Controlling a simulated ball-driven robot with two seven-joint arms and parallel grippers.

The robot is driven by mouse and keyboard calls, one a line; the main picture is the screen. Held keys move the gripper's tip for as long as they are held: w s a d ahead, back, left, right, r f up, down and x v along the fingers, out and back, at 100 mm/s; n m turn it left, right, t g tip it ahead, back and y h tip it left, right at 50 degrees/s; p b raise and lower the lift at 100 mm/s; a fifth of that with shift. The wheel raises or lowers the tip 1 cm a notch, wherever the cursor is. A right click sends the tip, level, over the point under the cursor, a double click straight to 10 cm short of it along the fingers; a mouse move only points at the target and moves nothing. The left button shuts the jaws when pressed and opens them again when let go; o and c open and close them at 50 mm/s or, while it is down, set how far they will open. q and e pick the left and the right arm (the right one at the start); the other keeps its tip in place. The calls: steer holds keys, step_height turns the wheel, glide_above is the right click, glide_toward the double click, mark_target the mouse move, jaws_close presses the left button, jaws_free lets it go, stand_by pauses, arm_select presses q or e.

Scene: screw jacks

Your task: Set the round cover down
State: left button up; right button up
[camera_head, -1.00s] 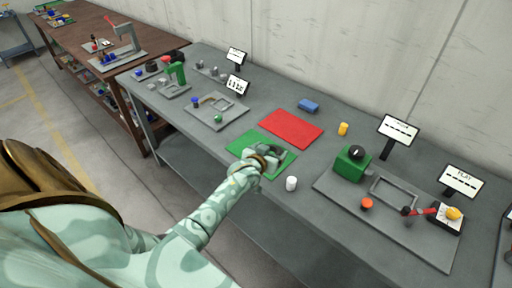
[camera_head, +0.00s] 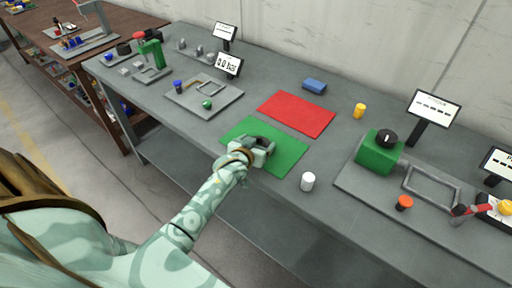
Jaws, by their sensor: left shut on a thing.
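My left gripper (camera_head: 268,147) is low over the green mat (camera_head: 281,162) at the middle of the bench. It is shut on a small dark grey thing, probably the round cover, mostly hidden by the hand and fingers. I cannot tell whether the thing touches the mat. My right gripper is not in view.
A red mat (camera_head: 297,112) lies bare behind the green one. A white cylinder (camera_head: 308,181) stands close right of the green mat, by the front edge. A green block with a black knob (camera_head: 380,152) stands on a grey plate at right. A yellow cylinder (camera_head: 359,111) and blue block (camera_head: 315,86) stand behind.

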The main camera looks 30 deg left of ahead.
arm_select(q)
steer(key=shift+d, duration=0.15)
steer(key=o, duration=1.1)
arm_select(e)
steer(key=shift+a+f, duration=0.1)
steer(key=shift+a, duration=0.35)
arm_select(q)
steer(key=shift+s+r+p, duration=0.15)
steer(key=shift+s+p, duration=0.05)
steer(key=shift+p, duration=0.1)
steer(key=p+v, duration=0.3)
steer(key=v, duration=0.8)
steer(key=shift+s, duration=0.3)
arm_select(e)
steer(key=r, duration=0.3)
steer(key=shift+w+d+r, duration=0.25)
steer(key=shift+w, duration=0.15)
